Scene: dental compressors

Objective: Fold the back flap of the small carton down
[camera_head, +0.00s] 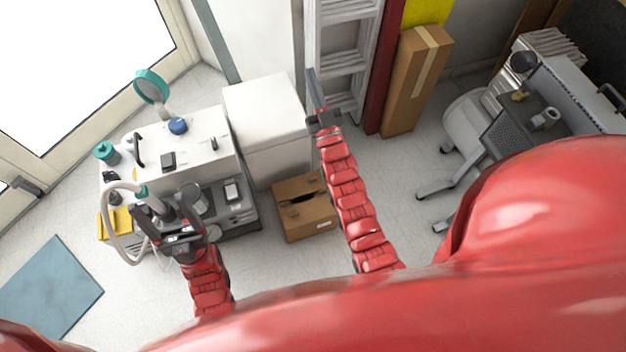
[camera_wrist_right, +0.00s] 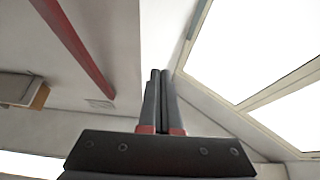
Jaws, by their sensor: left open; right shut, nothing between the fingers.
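The small brown carton (camera_head: 306,219) stands on the floor right of the white dental unit. Its top looks mostly covered, with a dark gap across the middle; I cannot tell clearly how each flap lies. My right gripper (camera_head: 311,74) is shut and empty, raised past the carton's back right side and apart from it. It also shows in the right wrist view (camera_wrist_right: 159,74), pointing up toward wall and ceiling, with no carton there. My left gripper (camera_head: 164,208) is open and empty, in front of the dental unit, left of the carton.
A white box-like cabinet (camera_head: 265,110) stands behind the carton. The dental unit (camera_head: 190,150) carries a hose and teal parts. A ladder (camera_head: 345,45) and tall cardboard box (camera_head: 415,80) stand at the back. A wheeled stand (camera_head: 500,135) is right.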

